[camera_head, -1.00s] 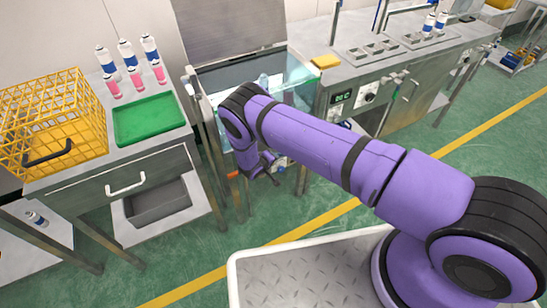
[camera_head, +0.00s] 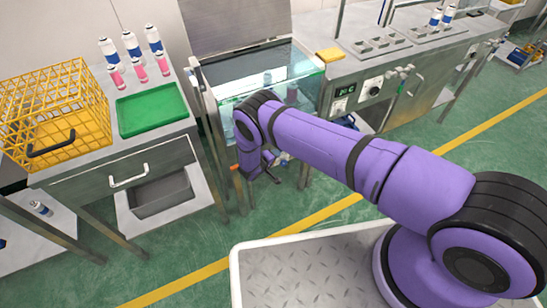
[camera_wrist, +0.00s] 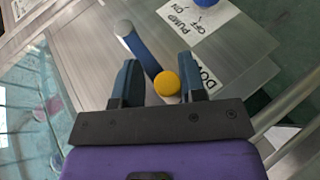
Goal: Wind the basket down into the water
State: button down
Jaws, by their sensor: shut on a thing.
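My gripper (camera_wrist: 158,80) is shut on the crank handle, whose round yellow end (camera_wrist: 167,83) shows between the two fingers in the wrist view. A blue crank arm (camera_wrist: 144,52) runs from the handle up-left to a grey hub (camera_wrist: 124,28) on a metal panel. In the head view my gripper (camera_head: 267,168) is low in front of the water tank (camera_head: 308,82). The tank has clear walls and greenish water, and pale upright shapes show inside it. My arm hides part of its front. I cannot make out the basket or its height.
A yellow wire crate (camera_head: 85,92) and a green tray (camera_head: 152,108) stand on the left bench, with several bottles behind the tray. A metal bench with controls (camera_head: 368,88) adjoins the tank on the right. A panel labelled PUMP (camera_wrist: 195,22) lies near the crank.

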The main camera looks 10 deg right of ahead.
jog(key=shift+s+d+f, duration=0.15)
jog(key=shift+d+f, duration=0.05)
jog(key=shift+d, duration=0.2)
jog(key=c, duration=1)
grip_release()
jog(key=shift+c, duration=0.2)
jog(key=shift+w+a+r, duration=0.1)
jog(key=shift+w+a, duration=0.05)
jog(key=shift+w, duration=0.05)
jog(key=v, duration=1)
jog(key=shift+s+a+r, duration=0.15)
jog(key=shift+s+a, duration=0.1)
jog(key=shift+s, duration=0.05)
